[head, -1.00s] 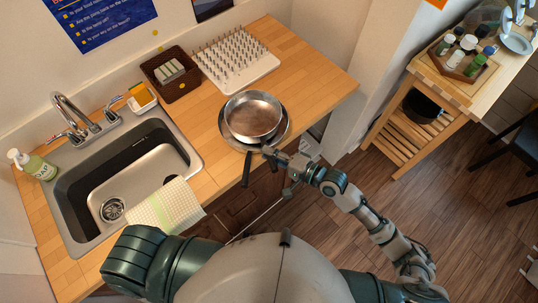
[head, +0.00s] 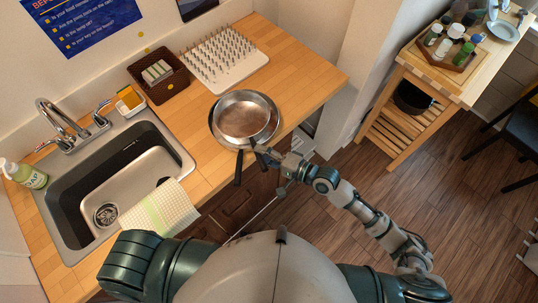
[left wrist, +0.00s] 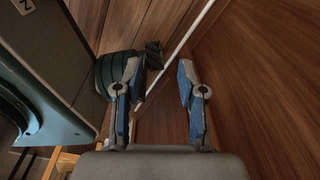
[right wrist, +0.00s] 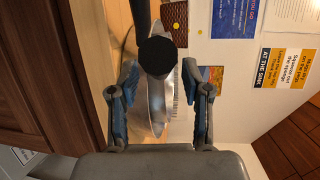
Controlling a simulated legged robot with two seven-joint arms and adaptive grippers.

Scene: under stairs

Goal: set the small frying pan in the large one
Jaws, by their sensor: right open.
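The small frying pan (head: 245,115) is on the wooden counter's front part, inside the outline of the large frying pan (head: 273,130), whose rim shows around it. I cannot tell if the small pan rests fully flat. One dark handle (head: 238,168) points over the counter's front edge. My right gripper (head: 262,153) is at the pans' near side. In the right wrist view, a black handle end (right wrist: 157,57) stands between its open fingers (right wrist: 160,90), with silver pan metal (right wrist: 156,105) behind. My left gripper (left wrist: 160,85) is open and empty, low before wooden cabinet fronts.
A sink (head: 125,185) with a draped cloth (head: 160,208) lies left of the pans. A brown basket (head: 158,75) and a white spiked rack (head: 222,58) stand behind them. A wooden cart (head: 440,80) is at the right. Bare counter (head: 310,75) lies right of the pans.

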